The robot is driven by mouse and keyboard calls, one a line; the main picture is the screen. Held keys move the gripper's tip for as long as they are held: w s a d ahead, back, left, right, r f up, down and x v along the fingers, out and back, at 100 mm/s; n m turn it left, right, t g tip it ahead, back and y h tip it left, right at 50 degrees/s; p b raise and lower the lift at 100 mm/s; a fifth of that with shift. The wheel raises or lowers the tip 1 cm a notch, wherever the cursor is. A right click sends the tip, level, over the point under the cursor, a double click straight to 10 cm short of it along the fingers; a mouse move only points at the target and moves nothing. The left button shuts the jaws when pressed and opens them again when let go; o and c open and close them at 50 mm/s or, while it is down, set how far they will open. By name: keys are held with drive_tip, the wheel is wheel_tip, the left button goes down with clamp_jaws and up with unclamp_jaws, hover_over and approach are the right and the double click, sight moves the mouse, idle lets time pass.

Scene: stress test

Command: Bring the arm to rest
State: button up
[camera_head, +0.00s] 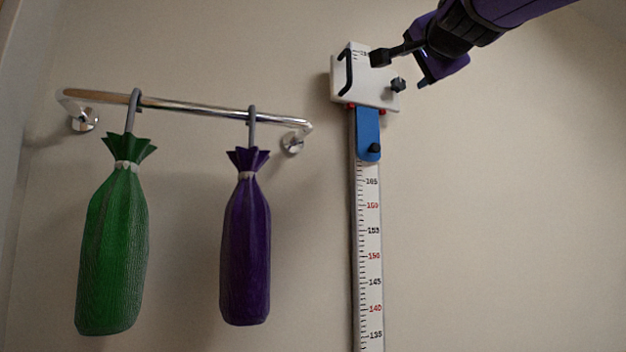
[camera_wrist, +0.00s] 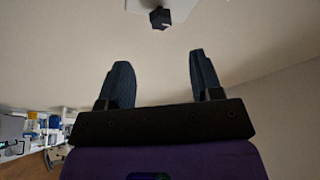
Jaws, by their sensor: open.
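My gripper (camera_wrist: 160,72) is open and empty in the wrist view, with its two dark fingers spread apart. In the head view, my dark and purple arm reaches in from the top right. A dark fingertip there overlaps the white head plate (camera_head: 361,93) of a wall-mounted height gauge. I cannot tell whether it touches the plate. A dark knob (camera_wrist: 160,18) shows beyond the fingers at the top of the wrist view, apart from them, by a white edge.
A chrome wall rail (camera_head: 190,105) carries a green bag (camera_head: 112,250) and a purple bag (camera_head: 246,250) on hooks. The height gauge's scale (camera_head: 370,230) runs down the wall below a blue slider (camera_head: 368,130). The wall at right is clear. Cluttered shelves (camera_wrist: 35,130) show far off at lower left.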

drive_tip(key=s+d+f+n+g, duration=0.2)
drive_tip(key=s+f+n+g, duration=0.2)
drive_tip(key=f, duration=1.3)
drive_tip(key=s+d+f+n+g, duration=0.3)
drive_tip(key=s+f+g, duration=0.3)
drive_tip(key=f, duration=1.1)
drive_tip(key=s+d+f+n+g, duration=0.3)
drive_tip(key=s+f, duration=0.5)
drive_tip(key=f, duration=1)
drive_tip(key=n+g, duration=0.1)
drive_tip(key=n, duration=0.1)
drive_tip(key=shift+s+n+g+y, duration=0.2)
drive_tip(key=shift+n+g+y, duration=0.2)
